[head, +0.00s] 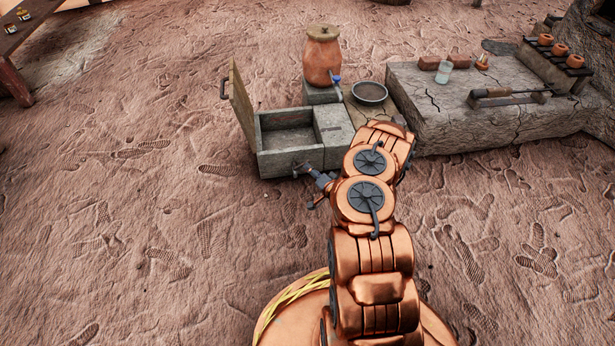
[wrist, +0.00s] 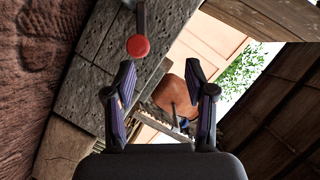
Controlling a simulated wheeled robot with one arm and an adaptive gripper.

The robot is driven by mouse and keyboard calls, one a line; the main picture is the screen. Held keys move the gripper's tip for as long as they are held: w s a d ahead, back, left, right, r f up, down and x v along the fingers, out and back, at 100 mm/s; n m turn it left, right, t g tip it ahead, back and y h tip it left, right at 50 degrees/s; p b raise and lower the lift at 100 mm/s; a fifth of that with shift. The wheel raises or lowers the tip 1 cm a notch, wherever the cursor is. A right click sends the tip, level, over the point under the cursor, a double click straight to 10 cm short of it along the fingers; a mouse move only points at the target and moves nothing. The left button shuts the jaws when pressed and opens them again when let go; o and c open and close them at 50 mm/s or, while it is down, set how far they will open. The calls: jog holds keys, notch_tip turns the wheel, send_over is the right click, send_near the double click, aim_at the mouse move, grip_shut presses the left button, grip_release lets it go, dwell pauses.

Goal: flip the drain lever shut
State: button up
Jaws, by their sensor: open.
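The drain lever (wrist: 138,30) shows in the wrist view as a grey rod ending in a round red knob. It lies against the grey stone wall of the trough, at the upper left of my gripper. My gripper (wrist: 160,72) is open, with nothing between its fingers. The knob appears just beyond the left fingertip; I cannot tell whether they touch. In the head view, my gripper (head: 307,185) is at the front of the stone trough (head: 290,163), near its right corner. I cannot make out the lever clearly there.
A wooden lid (head: 241,103) stands raised at the trough's left. Behind the trough are a clay jar (head: 322,56) with a blue-handled tap (head: 336,79) and a dark bowl (head: 370,92). A cracked stone slab (head: 440,112) lies right. The ground in front is clear.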

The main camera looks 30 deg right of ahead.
jog(key=shift+m+t, duration=0.3)
jog(key=shift+w+d+f+b, duration=0.2)
jog(key=shift+w+f+b, duration=0.55)
jog(key=shift+w+b, duration=0.15)
jog(key=shift+w+d+f+b, duration=0.2)
jog(key=shift+w+f+b, duration=0.6)
jog(key=shift+w, duration=0.25)
jog(key=shift+w+d+f+b, duration=0.2)
jog(key=shift+w+f+b, duration=0.45)
jog(key=shift+w+b, duration=0.3)
grip_shut()
